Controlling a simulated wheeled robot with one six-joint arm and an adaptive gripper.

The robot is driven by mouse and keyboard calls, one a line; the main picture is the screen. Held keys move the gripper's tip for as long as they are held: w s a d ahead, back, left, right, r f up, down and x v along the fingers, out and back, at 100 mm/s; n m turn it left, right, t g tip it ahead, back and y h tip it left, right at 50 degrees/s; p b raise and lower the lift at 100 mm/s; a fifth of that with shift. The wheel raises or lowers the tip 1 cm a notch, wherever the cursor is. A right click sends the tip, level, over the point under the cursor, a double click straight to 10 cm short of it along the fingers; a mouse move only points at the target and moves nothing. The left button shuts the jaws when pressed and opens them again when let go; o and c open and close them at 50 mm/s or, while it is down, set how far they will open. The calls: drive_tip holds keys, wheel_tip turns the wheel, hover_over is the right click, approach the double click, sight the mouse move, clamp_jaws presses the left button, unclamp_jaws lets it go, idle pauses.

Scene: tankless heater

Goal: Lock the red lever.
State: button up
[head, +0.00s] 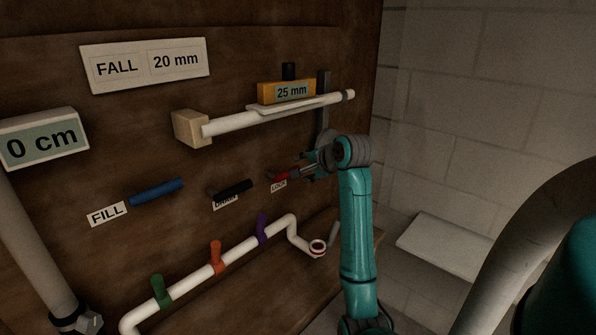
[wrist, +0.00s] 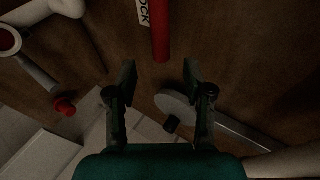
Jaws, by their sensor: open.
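The red lever (head: 281,175) sticks out from the brown wooden board beside a small white label, "LOCK" (head: 279,186). In the wrist view the red lever (wrist: 160,32) comes down from the top edge, and its free end lies just ahead of the gap between my fingers. My gripper (head: 312,165) is at the right of the lever in the head view, partly hidden by my wrist. In the wrist view my gripper (wrist: 158,75) is open, with its two fingers apart and nothing between them.
A black lever (head: 232,188) and a blue lever (head: 156,192) are left of the red one. A white pipe (head: 280,117) with a 25 mm gauge (head: 291,92) runs above. A lower pipe (head: 190,286) carries green, orange and purple valves. A grey bracket (head: 323,110) stands close above my gripper.

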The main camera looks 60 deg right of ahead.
drive_tip(key=shift+v, duration=1.95)
